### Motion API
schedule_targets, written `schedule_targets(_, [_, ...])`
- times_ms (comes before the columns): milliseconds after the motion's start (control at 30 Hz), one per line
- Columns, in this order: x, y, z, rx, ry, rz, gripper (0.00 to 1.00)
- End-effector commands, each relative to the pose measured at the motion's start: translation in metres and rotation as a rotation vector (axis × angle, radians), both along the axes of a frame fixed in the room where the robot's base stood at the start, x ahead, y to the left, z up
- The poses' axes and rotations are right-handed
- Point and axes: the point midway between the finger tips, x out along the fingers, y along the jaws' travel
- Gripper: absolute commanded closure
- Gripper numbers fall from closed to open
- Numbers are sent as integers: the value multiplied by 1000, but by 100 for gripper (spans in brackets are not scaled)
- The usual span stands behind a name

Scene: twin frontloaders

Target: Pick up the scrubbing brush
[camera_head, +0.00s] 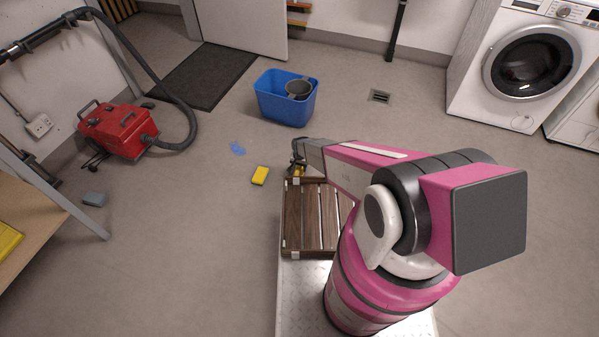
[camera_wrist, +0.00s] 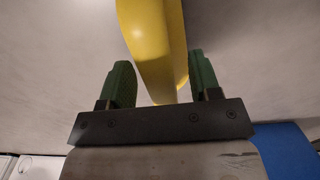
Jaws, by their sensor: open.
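A smooth yellow object (camera_wrist: 154,45), which looks like the scrubbing brush, shows in the wrist view. It extends from the top edge down between the two green fingers of my gripper (camera_wrist: 159,75). The fingers are open, with a visible gap on each side of it. No bristles show, so I cannot be sure it is the brush. In the head view my gripper (camera_head: 298,163) is low, at the far end of the slatted wooden platform, with a bit of yellow beneath it. The arm and gripper hide much there.
A blue tub (camera_head: 284,108) holding a dark pot stands beyond. A red vacuum cleaner (camera_head: 117,131) is at left and a washing machine (camera_head: 527,66) at right. A brown slatted platform (camera_head: 312,220) lies nearer.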

Motion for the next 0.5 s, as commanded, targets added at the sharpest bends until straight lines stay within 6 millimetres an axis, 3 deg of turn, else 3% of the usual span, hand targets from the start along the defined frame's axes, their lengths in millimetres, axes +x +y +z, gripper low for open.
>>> schedule_targets(67, [0,0,0,0,0,0,46])
schedule_targets(233, [0,0,0,0,0,0,99])
schedule_targets(500, [0,0,1,0,0,0,100])
